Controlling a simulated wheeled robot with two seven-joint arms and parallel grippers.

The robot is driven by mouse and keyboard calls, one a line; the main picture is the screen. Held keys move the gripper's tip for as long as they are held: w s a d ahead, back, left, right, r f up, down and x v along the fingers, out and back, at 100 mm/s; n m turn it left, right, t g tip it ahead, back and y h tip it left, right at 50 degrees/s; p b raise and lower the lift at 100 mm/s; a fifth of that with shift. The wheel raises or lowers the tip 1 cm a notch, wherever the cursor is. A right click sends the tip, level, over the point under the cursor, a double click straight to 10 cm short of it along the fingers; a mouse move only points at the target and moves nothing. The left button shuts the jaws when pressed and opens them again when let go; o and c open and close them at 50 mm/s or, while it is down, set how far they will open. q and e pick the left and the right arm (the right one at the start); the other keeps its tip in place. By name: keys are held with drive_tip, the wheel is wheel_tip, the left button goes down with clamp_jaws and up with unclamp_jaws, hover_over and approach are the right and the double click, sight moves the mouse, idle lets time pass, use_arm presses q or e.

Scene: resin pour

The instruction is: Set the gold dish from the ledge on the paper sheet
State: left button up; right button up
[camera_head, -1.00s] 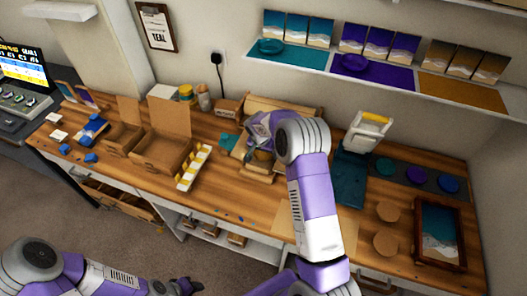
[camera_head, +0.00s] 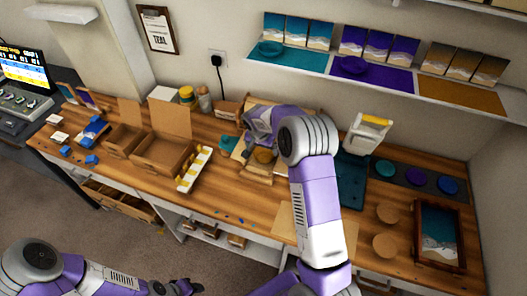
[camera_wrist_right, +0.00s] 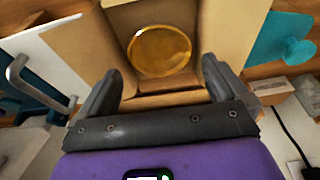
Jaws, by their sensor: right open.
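In the right wrist view the round amber-gold dish (camera_wrist_right: 160,50) lies flat between tan side pieces. My right gripper (camera_wrist_right: 158,85) is open and empty, its two fingers apart on the near side of the dish, not closed on it. The wall ledge (camera_head: 462,95) has a bare gold mat at its right end. My left gripper (camera_head: 182,287) is low at the front, away from the bench; its jaws are too small to read.
A cardboard box (camera_head: 162,150) and a yellow-white striped holder (camera_head: 195,168) are left of my right arm. A teal board (camera_head: 350,180), coloured discs and a framed picture (camera_head: 438,232) are to its right.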

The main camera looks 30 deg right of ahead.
drive_tip(key=v, duration=0.7)
drive_tip(key=shift+r+p, duration=0.1)
drive_tip(key=shift+p, duration=0.2)
